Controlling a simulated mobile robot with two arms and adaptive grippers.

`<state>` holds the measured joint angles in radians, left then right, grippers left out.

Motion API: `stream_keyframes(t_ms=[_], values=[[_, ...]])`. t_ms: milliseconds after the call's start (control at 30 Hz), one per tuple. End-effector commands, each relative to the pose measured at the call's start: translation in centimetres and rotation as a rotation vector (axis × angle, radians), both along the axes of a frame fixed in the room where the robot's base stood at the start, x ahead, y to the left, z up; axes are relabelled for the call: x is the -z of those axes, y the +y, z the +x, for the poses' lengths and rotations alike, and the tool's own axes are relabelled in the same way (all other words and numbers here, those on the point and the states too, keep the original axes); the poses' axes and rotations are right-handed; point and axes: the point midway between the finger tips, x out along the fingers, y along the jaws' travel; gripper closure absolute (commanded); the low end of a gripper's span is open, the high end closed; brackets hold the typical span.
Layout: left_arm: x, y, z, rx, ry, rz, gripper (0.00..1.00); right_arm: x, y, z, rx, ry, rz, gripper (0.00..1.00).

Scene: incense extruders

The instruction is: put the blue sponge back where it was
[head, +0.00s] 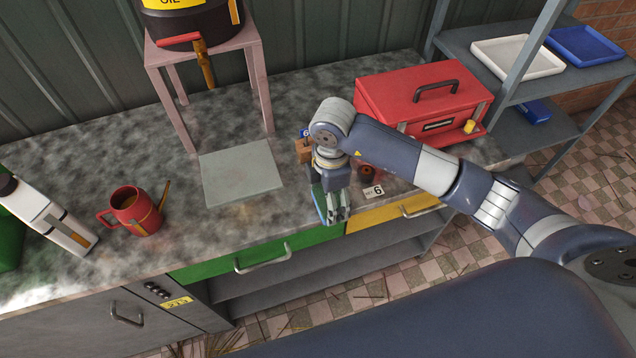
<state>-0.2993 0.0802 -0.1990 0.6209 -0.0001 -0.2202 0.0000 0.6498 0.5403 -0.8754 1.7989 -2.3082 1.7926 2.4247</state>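My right gripper (338,218) points down at the front edge of the grey stone-look worktop, between the green and yellow drawer fronts. A blue piece with a green edge (320,203), which looks like the sponge, shows at the left side of its fingers. The gripper and wrist hide much of it. I cannot tell whether the fingers grip it or stand beside it, or whether it touches the worktop. My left gripper is not in view.
A grey square plate (241,172) lies left of my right gripper. A red mug (130,212), a red toolbox (422,100), a white number card (374,191) and a small dark-red round thing (367,174) stand around. A pink stand (205,54) is at the back.

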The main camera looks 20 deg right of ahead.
Motion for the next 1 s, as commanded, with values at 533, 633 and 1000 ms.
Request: stream_keyframes(t_ms=[533, 633, 1000], values=[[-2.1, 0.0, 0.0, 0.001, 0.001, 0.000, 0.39, 0.9, 0.9, 5.6, 0.000, 0.002, 0.000, 0.41], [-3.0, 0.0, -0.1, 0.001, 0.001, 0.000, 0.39, 2.2, 0.9, 5.5, -0.001, 0.005, -0.001, 0.41], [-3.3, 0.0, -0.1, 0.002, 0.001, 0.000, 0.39, 4.1, 0.8, 5.7, -0.001, -0.001, 0.000, 0.41]])
